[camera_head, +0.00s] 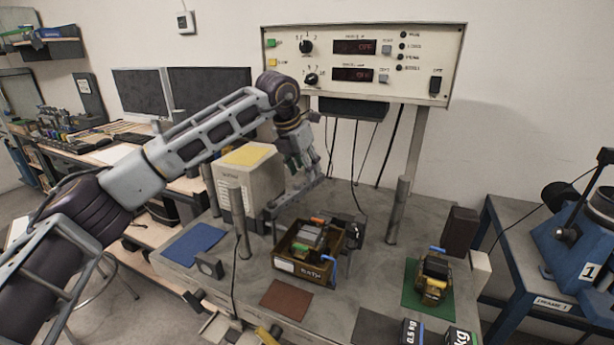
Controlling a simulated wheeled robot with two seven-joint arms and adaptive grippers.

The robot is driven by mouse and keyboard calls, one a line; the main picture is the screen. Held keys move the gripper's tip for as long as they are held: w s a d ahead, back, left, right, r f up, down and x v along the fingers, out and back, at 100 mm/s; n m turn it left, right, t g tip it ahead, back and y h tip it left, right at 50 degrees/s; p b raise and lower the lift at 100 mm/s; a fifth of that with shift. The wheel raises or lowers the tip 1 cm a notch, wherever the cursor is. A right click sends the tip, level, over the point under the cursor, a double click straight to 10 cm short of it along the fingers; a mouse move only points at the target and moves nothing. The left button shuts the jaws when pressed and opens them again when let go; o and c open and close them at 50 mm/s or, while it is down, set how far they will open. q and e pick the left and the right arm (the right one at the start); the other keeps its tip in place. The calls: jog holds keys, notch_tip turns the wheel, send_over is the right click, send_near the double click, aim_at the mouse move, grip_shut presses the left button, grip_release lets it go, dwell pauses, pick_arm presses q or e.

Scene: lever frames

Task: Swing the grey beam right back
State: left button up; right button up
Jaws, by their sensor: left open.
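A grey bar that looks like the grey beam (290,197) lies roughly level above the workbench, behind the brown box. It runs from lower left to upper right, between two upright metal posts. My left arm reaches in from the left, bends at the top middle and points down. My left gripper (304,170) is open, just above the beam's right part. I cannot tell whether its fingers touch the beam. My right gripper is out of view.
A brown box (284,265) with small parts stands in front of the beam. A control panel (368,62) rises behind. A yellow-black device (433,277) sits on a green mat at right.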

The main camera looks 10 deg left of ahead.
aim_at(298, 185)
pick_arm(q)
jog(key=v, duration=0.6)
jog(key=shift+r, duration=0.2)
